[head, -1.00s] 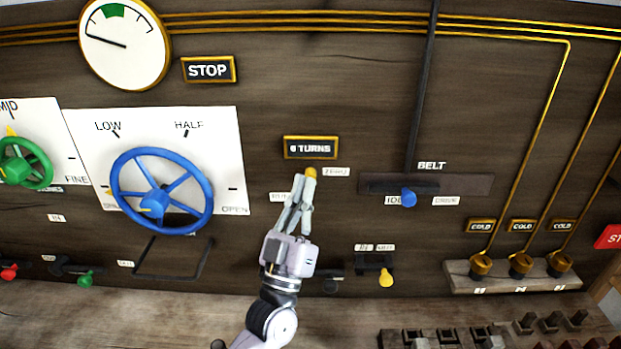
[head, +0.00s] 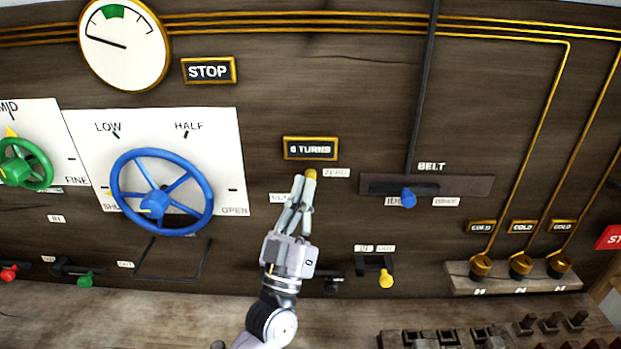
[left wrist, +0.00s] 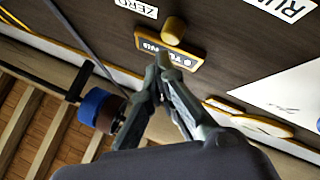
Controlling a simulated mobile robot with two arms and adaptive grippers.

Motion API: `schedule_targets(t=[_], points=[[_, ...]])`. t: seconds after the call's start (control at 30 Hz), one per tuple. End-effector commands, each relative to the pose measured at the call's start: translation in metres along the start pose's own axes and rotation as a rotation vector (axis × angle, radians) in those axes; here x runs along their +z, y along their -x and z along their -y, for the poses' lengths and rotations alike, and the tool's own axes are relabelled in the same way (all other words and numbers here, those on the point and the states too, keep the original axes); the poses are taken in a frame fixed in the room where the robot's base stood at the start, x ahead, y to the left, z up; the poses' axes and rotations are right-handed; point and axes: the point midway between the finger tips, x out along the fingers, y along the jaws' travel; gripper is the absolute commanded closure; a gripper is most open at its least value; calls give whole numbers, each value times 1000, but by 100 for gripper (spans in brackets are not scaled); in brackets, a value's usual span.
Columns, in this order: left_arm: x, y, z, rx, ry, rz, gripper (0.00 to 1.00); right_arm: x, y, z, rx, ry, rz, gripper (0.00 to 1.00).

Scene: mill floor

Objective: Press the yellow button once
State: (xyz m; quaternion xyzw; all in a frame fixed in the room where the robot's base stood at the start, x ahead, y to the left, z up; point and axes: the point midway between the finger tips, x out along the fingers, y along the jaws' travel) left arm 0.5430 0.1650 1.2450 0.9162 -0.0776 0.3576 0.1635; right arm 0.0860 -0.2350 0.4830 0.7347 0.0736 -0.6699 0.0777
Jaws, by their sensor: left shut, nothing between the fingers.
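The yellow button (head: 311,173) is a small round knob on the dark wooden panel, just below the "6 TURNS" plate (head: 310,149) and left of the "ZERO" label (head: 336,173). My left gripper (head: 304,181) is shut and empty, its fingertips right at the lower side of the button in the head view. In the left wrist view the button (left wrist: 173,30) stands out beyond the shut fingertips (left wrist: 163,60). A small gap seems to show between them there; I cannot tell whether they touch in depth. My right gripper is not in view.
A blue handwheel (head: 162,191) sits to the left. The belt lever with a blue knob (head: 409,198) is on the right, and a yellow-knobbed lever (head: 386,280) is lower right. The panel around the button is mostly clear.

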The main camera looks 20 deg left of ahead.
Motion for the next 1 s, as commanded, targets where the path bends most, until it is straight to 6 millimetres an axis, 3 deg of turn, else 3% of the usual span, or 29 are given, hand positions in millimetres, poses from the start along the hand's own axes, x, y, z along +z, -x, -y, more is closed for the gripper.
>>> schedule_targets(t=[1.0], points=[[5,-7,5,0,0,0,100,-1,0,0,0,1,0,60]])
